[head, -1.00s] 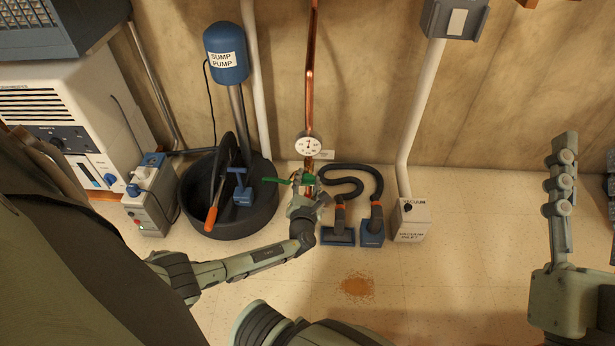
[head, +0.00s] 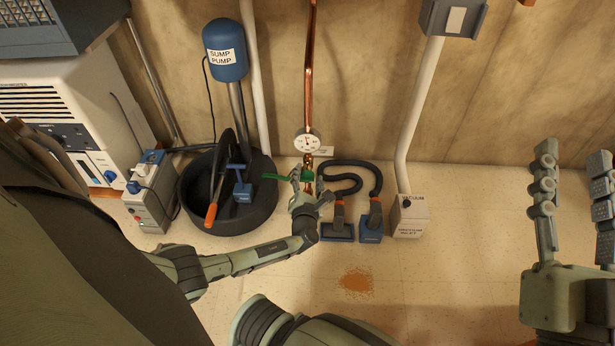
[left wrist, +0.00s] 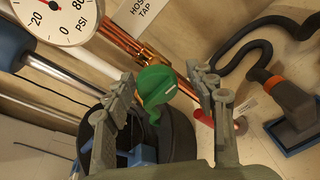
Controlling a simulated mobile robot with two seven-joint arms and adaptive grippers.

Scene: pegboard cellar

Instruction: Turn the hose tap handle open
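The green hose tap handle (left wrist: 155,86) is in front of the brass and copper fitting (left wrist: 152,58) in the left wrist view, by the HOSE TAP label (left wrist: 142,10). In the head view the green lever (head: 280,177) sticks out to the left of the copper pipe. My left gripper (left wrist: 166,80) is open, with one finger on each side of the handle. I cannot tell whether either finger touches it. In the head view my left gripper (head: 307,186) partly covers the tap. My right gripper (head: 573,158) is open and empty at the right edge, far from the tap.
A round pressure gauge (head: 307,142) sits on the copper pipe (head: 311,60) above the tap. A black tub (head: 255,212) with the sump pump (head: 226,52) stands to the left. A black hose (head: 345,172) and vacuum heads (head: 371,228) lie close on the right. A brown stain (head: 357,282) marks the floor.

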